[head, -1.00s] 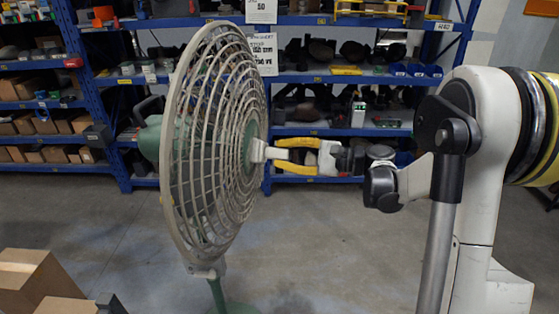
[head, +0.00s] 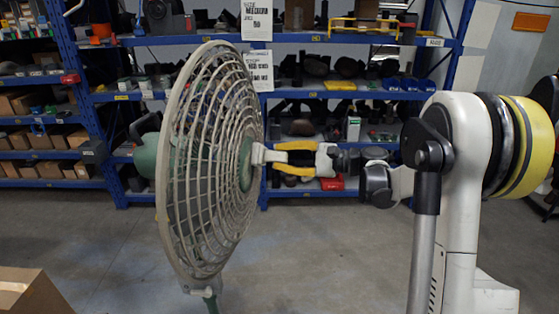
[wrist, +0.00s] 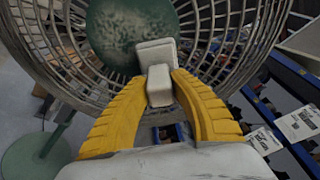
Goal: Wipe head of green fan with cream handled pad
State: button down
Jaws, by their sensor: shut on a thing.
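The green fan has a round wire cage head (head: 205,160) that faces right in the head view. Its green hub (wrist: 130,32) and wire cage fill the top of the wrist view. My gripper (head: 290,158) has yellow fingers and is shut on the cream handle of the pad (wrist: 159,85). The pad's flat cream head lies beyond the fingers, at the front of the cage by the hub. It looks to be against or very near the cage; I cannot tell if it touches.
Blue shelves (head: 300,90) with boxes and parts stand behind the fan. A cardboard box (head: 30,292) is at the lower left. The fan's round green base (wrist: 35,158) stands on the grey floor. Open floor lies between the fan and the shelves.

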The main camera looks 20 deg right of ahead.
jog(key=shift+s+a+b, duration=0.6)
jog(key=shift+s+a, duration=2.25)
jog(key=shift+s, duration=2.45)
jog(key=shift+w+d+r, duration=0.4)
jog(key=shift+w+d, duration=0.55)
jog(key=shift+w, duration=0.85)
jog(key=shift+w+d+r, duration=0.45)
jog(key=shift+w+d, duration=0.45)
jog(key=shift+w, duration=0.85)
jog(key=shift+w+d+r, duration=0.4)
jog(key=shift+w+d, duration=0.55)
jog(key=shift+w, duration=0.85)
jog(key=shift+w+d+f+b+v, duration=0.1)
jog(key=shift+v, duration=0.85)
jog(key=shift+w+d+f+b+v, duration=0.1)
jog(key=shift+v, duration=0.9)
jog(key=shift+w+f+b+v, duration=0.1)
jog(key=shift+v, duration=0.85)
jog(key=shift+s+d, duration=0.1)
